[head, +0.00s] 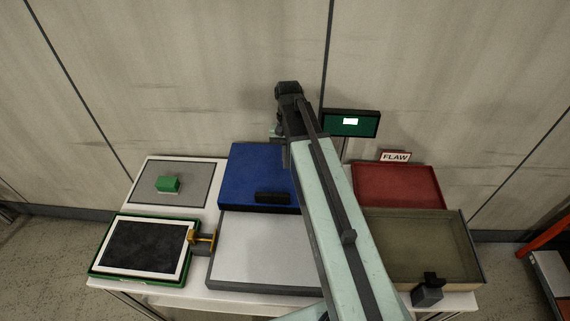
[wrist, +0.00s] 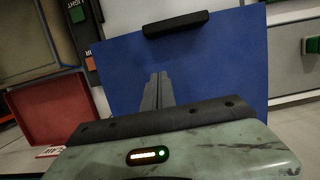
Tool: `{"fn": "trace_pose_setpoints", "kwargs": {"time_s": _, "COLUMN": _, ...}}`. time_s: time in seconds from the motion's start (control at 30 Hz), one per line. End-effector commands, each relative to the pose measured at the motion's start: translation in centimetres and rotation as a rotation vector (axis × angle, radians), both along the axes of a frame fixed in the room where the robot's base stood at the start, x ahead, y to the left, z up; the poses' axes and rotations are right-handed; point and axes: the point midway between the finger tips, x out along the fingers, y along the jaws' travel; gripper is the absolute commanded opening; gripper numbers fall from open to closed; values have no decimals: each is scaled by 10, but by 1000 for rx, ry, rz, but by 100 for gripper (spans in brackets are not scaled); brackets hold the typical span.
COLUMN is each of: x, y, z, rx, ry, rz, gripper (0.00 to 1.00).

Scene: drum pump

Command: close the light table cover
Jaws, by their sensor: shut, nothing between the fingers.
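The light table (head: 262,250) is a pale flat panel in a grey frame, and its surface is bare. Its blue cover (head: 262,165) stands open at the panel's far side, with a black handle (head: 272,198) near its lower edge in the head view. I cannot tell its exact tilt. In the wrist view the blue cover (wrist: 222,75) fills the middle, with the handle (wrist: 175,23) at its top edge. My gripper (wrist: 160,76) is shut and empty, over the cover's face and apart from the handle. In the head view my arm hides the fingers and the cover's right side.
A red tray (head: 397,186) with a FLAW sign (head: 395,157) and an open box (head: 460,250) lie right. A green block (head: 167,184) sits on a grey pad at left, behind a dark framed screen (head: 142,247). A small display (head: 350,123) stands behind.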

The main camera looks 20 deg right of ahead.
Motion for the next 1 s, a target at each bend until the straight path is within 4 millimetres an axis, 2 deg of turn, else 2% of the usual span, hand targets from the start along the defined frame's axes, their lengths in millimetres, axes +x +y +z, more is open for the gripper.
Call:
{"fn": "trace_pose_setpoints", "kwargs": {"time_s": 0.03, "x": -3, "y": 1, "z": -20, "rx": 0, "ry": 0, "rz": 0, "gripper": 0}}
{"fn": "trace_pose_setpoints", "kwargs": {"time_s": 0.33, "x": -18, "y": 8, "z": -83, "rx": 0, "ry": 0, "rz": 2, "gripper": 0}}
{"fn": "trace_pose_setpoints", "kwargs": {"time_s": 0.4, "x": -35, "y": 14, "z": -70, "rx": 1, "ry": 0, "rz": 3, "gripper": 0}}
{"fn": "trace_pose_setpoints", "kwargs": {"time_s": 0.53, "x": -50, "y": 21, "z": -69, "rx": 0, "ry": 0, "rz": 2, "gripper": 0}}
{"fn": "trace_pose_setpoints", "kwargs": {"time_s": 1.0, "x": -52, "y": 25, "z": -69, "rx": 0, "ry": 0, "rz": 3, "gripper": 0}}
